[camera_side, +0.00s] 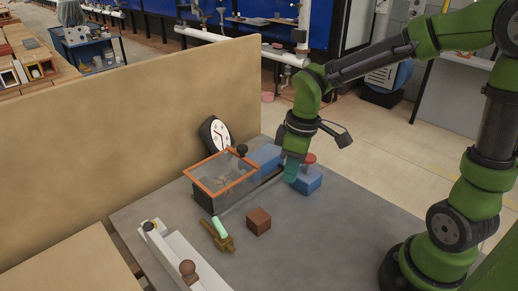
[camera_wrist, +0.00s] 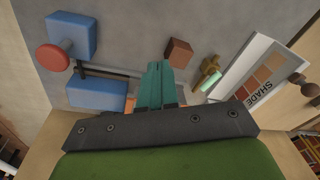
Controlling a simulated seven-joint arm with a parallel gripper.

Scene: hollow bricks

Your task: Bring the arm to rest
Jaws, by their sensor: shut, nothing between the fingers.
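My gripper (camera_side: 291,172) hangs pointing down over the grey table, with its teal fingers closed together and empty. The fingers also show in the wrist view (camera_wrist: 160,68). In the side view the fingertips overlap the left edge of a blue brick (camera_side: 309,181); their height above the table is hard to tell. A second blue brick (camera_side: 264,154) lies behind and left of the fingers. In the wrist view both the first blue brick (camera_wrist: 72,34) and the second blue brick (camera_wrist: 97,94) are left of the fingers, apart from them.
A red-topped knob (camera_wrist: 52,57) is beside the bricks. A brown cube (camera_side: 258,221), a brown-and-green tool (camera_side: 217,236), an orange-rimmed bin (camera_side: 204,198) and a clock (camera_side: 215,133) are on the table. A white board (camera_wrist: 240,60) reads SHADE. A tan partition (camera_side: 120,125) stands behind. The front right is clear.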

